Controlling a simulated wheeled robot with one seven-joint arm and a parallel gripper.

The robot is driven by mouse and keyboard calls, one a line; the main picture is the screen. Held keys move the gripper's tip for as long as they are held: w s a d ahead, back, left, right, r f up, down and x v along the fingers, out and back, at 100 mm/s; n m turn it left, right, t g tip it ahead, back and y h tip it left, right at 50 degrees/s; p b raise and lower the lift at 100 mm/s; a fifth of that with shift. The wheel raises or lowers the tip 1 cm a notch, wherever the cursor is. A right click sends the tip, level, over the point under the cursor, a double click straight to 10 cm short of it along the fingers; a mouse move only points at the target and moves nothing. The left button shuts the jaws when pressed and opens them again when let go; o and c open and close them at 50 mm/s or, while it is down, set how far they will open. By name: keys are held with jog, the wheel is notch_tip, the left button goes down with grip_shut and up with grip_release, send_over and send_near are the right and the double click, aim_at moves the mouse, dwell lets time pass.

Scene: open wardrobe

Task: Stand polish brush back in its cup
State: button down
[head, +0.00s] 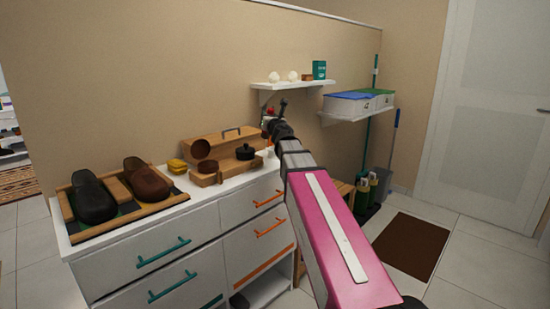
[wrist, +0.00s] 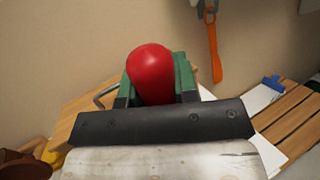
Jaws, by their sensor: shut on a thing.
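My gripper (wrist: 155,92) has green fingers, shut on a red rounded knob (wrist: 151,72), which looks like the end of the polish brush's handle. The rest of the brush is hidden behind the gripper. In the head view a small red bit (head: 270,113) shows by the gripper, in front of the wall and above the dresser's right end. A wooden box with a handle (head: 225,139) stands on the dresser. A brown round cup-like piece (head: 201,149) shows at its left; I cannot tell whether this is the brush's cup.
A black lidded pot (head: 245,152) and a brown round piece (head: 208,167) sit at the box's front. A yellow item (head: 177,166) and a shoe tray (head: 142,221) lie left on the white dresser (head: 215,208). Wall shelves (head: 290,85) hang behind my arm.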

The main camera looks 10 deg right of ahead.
jog(key=shift+w+a+r+n+g+y, duration=0.3)
jog(key=shift+a+r+n+y, duration=0.35)
jog(key=shift+y, duration=0.15)
jog(key=w+a+r+n+g+y, duration=0.1)
jog(key=w+a+n+g+y, duration=0.1)
jog(key=a+n+y, duration=0.15)
jog(key=n+g+y, duration=0.3)
jog(key=g, duration=0.1)
send_over(275, 153)
jog(key=w, duration=0.5)
notch_tip(275, 153, down, 9)
jog(key=shift+t, duration=0.3)
jog(key=shift+s+a+f, duration=0.1)
jog(key=shift+f, duration=0.9)
jog(key=shift+s+a+f, duration=0.1)
jog(key=shift+f, duration=0.9)
jog(key=shift+f, duration=0.1)
jog(key=c, duration=0.9)
grip_release()
